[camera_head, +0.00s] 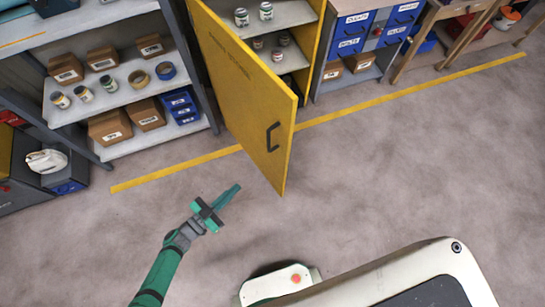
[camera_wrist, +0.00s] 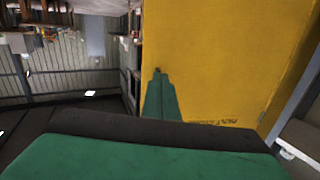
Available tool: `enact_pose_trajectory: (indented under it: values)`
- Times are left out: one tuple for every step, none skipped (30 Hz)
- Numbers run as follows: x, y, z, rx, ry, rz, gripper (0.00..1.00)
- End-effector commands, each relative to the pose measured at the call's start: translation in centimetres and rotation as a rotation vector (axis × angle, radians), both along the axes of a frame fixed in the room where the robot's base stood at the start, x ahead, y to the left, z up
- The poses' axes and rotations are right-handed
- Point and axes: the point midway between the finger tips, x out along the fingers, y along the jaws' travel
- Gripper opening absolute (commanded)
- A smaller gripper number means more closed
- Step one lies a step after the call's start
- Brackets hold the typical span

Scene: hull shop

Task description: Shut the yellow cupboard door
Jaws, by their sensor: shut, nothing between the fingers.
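The yellow cupboard door (camera_head: 245,85) stands open, swung out toward me from its left side, with a black handle (camera_head: 273,137) near its free edge. The yellow cupboard (camera_head: 313,55) behind it shows shelves with several small cans. My gripper (camera_head: 237,187), green and shut, is empty and in front of the door, left of its lower free corner in the picture. In the wrist view the shut fingers (camera_wrist: 159,75) point toward the yellow door (camera_wrist: 215,60), which fills the right side with some lettering. I cannot tell whether they touch it.
An open shelf rack (camera_head: 125,95) with boxes, tape rolls and cans stands left of the door. Blue bins (camera_head: 352,35) and a wooden bench (camera_head: 440,30) are to the right. The grey floor (camera_head: 400,170) is clear, crossed by a yellow line (camera_head: 400,97).

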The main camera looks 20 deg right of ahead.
Motion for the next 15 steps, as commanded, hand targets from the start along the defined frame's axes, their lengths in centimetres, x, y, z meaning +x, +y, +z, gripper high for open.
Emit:
enact_pose_trajectory:
  values:
    - [1.0, -1.1, -0.3, -0.011, 0.005, -0.038, 0.00]
    - [1.5, -1.5, -0.5, -0.015, 0.008, -0.054, 0.00]
    - [2.1, -2.1, -0.6, -0.024, 0.012, -0.076, 0.00]
    - [2.5, -2.6, -0.7, -0.031, 0.015, -0.090, 0.00]
    - [2.8, -2.9, -0.8, -0.035, 0.018, -0.104, 0.00]
    - [3.1, -3.4, -0.8, -0.040, 0.023, -0.120, 0.00]
    - [3.4, -3.7, -0.9, -0.044, 0.026, -0.128, 0.00]
    - [3.5, -4.0, -0.9, -0.048, 0.028, -0.137, 0.00]
    - [3.7, -4.2, -1.0, -0.052, 0.031, -0.146, 0.00]
    - [3.8, -4.4, -1.0, -0.053, 0.031, -0.152, 0.00]
    - [3.9, -4.6, -1.1, -0.056, 0.032, -0.156, 0.00]
    - [4.0, -4.8, -1.0, -0.057, 0.033, -0.159, 0.00]
    - [4.1, -4.9, -1.0, -0.058, 0.034, -0.161, 0.00]
    - [4.2, -5.1, -1.0, -0.058, 0.034, -0.162, 0.00]
    - [4.3, -5.5, -1.0, -0.059, 0.034, -0.164, 0.00]
